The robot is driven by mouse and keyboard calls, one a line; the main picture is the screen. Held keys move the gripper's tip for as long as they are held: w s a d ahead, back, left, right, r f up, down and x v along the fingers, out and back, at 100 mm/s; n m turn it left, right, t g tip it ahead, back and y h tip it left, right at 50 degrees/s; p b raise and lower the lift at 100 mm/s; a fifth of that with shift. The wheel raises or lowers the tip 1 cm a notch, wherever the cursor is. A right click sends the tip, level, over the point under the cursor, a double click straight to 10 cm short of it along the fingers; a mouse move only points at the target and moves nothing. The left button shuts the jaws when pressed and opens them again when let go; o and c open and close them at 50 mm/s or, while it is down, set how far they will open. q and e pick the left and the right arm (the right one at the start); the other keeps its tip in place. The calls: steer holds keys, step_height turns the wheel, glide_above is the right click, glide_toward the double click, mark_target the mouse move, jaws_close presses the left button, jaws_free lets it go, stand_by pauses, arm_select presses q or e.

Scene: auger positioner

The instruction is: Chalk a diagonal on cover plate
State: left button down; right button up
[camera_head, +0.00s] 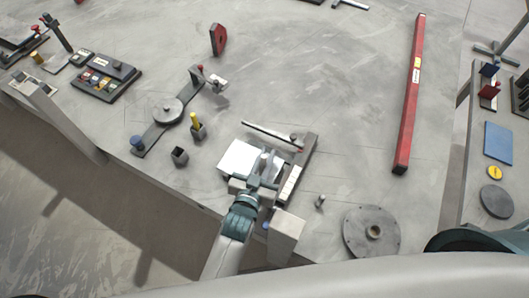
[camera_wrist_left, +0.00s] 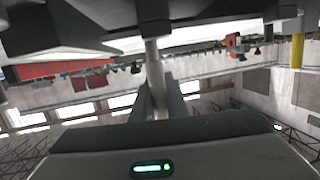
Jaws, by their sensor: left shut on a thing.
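The cover plate (camera_head: 237,157) appears to be the pale square plate lying near the table's front edge. My left gripper (camera_head: 262,172) is over its right side and hides part of it. The gripper is shut on a thin pale stick, probably the chalk (camera_head: 265,160), which stands roughly upright. The stick also shows between the fingers in the left wrist view (camera_wrist_left: 154,70). I cannot tell whether its tip touches the plate. No chalk line can be made out on the visible part. My right gripper is not in view.
A grey bar fixture (camera_head: 308,155) with a pale rod (camera_head: 268,132) stands around the plate's right and back. A yellow-topped holder (camera_head: 197,125) and dark cup (camera_head: 180,156) are left, a flanged disc (camera_head: 371,232) right. A red beam (camera_head: 411,95) lies farther back. The table centre is clear.

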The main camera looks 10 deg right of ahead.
arm_select(q)
steer(key=shift+s+d+f, duration=0.15)
steer(key=shift+s, duration=0.25)
steer(key=shift+s+d+p, duration=0.3)
steer(key=shift+s, duration=0.45)
steer(key=shift+w+r+p, duration=0.1)
steer(key=shift+r+p, duration=0.7)
steer(key=shift+r, duration=0.1)
stand_by(0.9)
step_height(320, 180, up, 6)
steer(key=p, duration=0.5)
steer(key=shift+p, duration=0.3)
